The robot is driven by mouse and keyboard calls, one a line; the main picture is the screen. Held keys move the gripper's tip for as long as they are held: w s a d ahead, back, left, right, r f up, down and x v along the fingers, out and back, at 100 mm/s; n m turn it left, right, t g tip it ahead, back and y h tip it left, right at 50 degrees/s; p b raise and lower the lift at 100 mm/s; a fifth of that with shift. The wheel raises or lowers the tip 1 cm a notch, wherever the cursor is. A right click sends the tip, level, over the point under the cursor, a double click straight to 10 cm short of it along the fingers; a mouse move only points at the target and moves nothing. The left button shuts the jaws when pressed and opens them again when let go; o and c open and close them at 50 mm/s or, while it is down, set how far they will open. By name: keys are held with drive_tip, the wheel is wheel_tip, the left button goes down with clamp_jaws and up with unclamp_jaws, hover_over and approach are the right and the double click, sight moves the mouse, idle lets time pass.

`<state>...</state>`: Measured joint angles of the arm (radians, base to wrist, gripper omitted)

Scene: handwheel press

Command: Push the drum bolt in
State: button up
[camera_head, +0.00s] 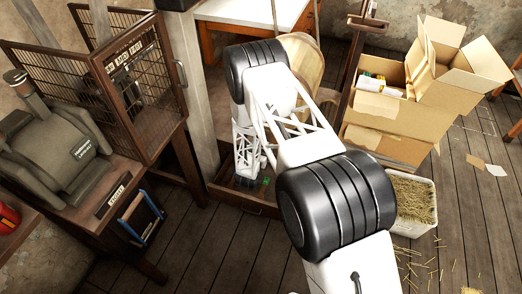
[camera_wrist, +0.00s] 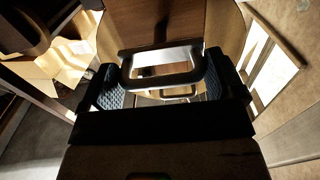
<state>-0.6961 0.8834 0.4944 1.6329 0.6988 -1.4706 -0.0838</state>
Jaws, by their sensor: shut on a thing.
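The wooden drum (camera_head: 303,60) stands behind my arm in the head view, partly covered by it. My gripper (camera_wrist: 165,85) shows in the wrist view, with a textured pad on each side. A dark looped metal handle (camera_wrist: 162,79) lies between the pads, and the gripper is shut on it. I cannot tell for sure whether this handle belongs to the drum bolt. A brown wooden surface (camera_wrist: 165,22) lies beyond it. In the head view my arm hides the gripper and the handle, so how far the bolt sits in is hidden.
A wire-mesh cabinet (camera_head: 140,85) and a grey machine (camera_head: 55,148) stand on a wooden bench at left. Open cardboard boxes (camera_head: 395,118) and a straw-filled white bin (camera_head: 412,200) stand at right. A white-topped table (camera_head: 245,12) is behind.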

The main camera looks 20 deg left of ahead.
drive_tip(key=shift+w+d, duration=0.1)
drive_tip(key=shift+w, duration=1.65)
drive_tip(key=o, duration=1)
drive_tip(key=shift+s, duration=0.1)
drive_tip(key=shift+s, duration=3.85)
drive_tip(key=shift+w+r, duration=0.1)
